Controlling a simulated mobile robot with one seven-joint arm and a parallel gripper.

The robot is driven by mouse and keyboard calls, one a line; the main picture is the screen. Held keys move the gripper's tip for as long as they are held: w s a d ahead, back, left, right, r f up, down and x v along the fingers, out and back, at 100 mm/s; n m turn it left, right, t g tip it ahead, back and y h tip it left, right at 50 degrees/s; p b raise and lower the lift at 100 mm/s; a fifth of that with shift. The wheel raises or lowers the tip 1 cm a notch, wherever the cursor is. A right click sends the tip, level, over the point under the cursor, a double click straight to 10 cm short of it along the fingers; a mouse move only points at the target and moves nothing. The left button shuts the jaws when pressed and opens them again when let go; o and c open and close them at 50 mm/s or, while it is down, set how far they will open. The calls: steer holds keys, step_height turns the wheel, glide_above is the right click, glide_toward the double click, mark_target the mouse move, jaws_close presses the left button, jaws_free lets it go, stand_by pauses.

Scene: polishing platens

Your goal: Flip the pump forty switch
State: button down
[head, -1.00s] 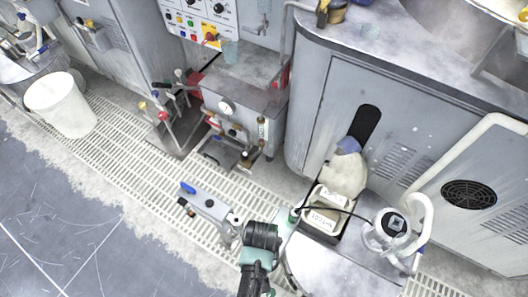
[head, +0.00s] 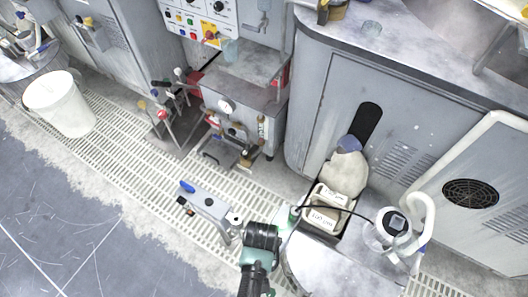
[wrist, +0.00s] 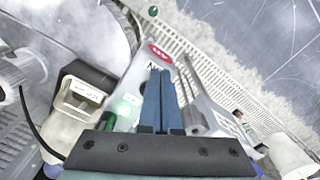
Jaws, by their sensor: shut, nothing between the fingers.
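My gripper (wrist: 163,98) is shut and empty in the wrist view, its two blue fingers side by side. Beside and behind the fingertips is a pale grey panel (wrist: 112,78) with a red oval label (wrist: 158,52) and black letters partly hidden by the fingers. A green piece (wrist: 125,106) is on this panel, left of the fingers; I cannot tell whether it is the pump forty switch, and no label naming that pump is readable. I cannot tell whether the fingers touch anything. In the head view my dark wrist hides the fingers.
A grey box with a blue-ended lever (head: 207,205) lies left over the floor grating. A button panel (head: 200,18) is at the back. Open floor lies left.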

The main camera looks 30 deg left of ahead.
steer(key=shift+f+b, duration=0.75)
steer(key=shift+f, duration=0.45)
stand_by(0.3)
steer(key=shift+r, duration=0.1)
step_height(320, 180, up, 7)
steer(key=p, duration=0.7)
steer(key=shift+p, duration=0.35)
